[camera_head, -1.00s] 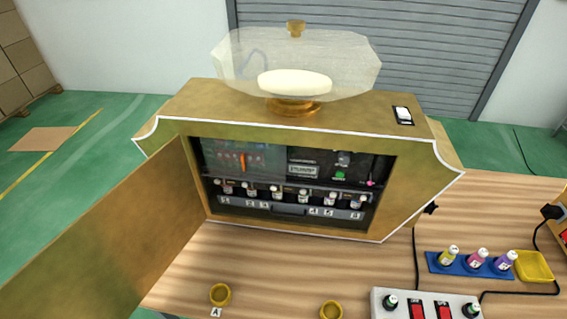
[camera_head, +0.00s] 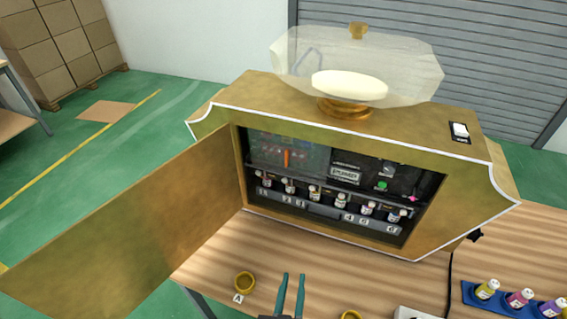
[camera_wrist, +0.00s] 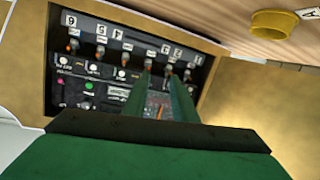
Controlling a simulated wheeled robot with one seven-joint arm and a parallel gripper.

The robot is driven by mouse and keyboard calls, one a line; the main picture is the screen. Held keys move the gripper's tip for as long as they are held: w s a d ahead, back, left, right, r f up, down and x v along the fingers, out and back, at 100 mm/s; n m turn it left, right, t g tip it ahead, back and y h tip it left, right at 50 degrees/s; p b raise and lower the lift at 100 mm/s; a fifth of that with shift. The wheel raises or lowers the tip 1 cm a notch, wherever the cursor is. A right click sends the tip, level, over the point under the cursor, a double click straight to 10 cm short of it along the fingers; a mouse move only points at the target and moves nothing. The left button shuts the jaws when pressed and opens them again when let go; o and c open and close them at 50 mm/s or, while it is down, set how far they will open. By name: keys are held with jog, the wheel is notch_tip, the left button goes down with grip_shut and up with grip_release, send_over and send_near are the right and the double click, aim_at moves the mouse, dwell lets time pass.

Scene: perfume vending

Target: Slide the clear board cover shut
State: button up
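The clear board cover (camera_head: 270,150) appears as a greyish see-through panel over the upper left of the cabinet's inside, with an orange upright piece (camera_head: 286,159) at it. Its exact edges are hard to tell. My gripper (camera_head: 292,277) is in front of the cabinet, low in the head view, with its two green fingers apart and nothing between them. In the wrist view my gripper (camera_wrist: 160,78) points into the cabinet opening, which looks upside down there. The orange piece (camera_wrist: 160,112) shows between the fingers, and the fingers hide part of the board.
The gold cabinet (camera_head: 225,97) has its door (camera_head: 130,225) swung open on the left. Numbered small bottles (camera_head: 340,201) stand in a row below the board. A yellow ring (camera_head: 245,282) lies on the table in front. A blue rack (camera_head: 475,300) with bottles is at right.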

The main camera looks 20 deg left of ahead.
jog(key=w+a+r+t+h, duration=0.1)
jog(key=w+a+r, duration=0.5)
jog(key=w+r, duration=0.25)
jog(key=m+t+h, duration=0.1)
jog(key=m+h, duration=0.1)
jog(key=m, duration=0.2)
send_near(286, 156)
jog(key=w, duration=0.7)
jog(key=shift+w+f, duration=0.1)
jog(key=shift+w, duration=0.3)
grip_shut()
jog(key=shift+d, duration=0.15)
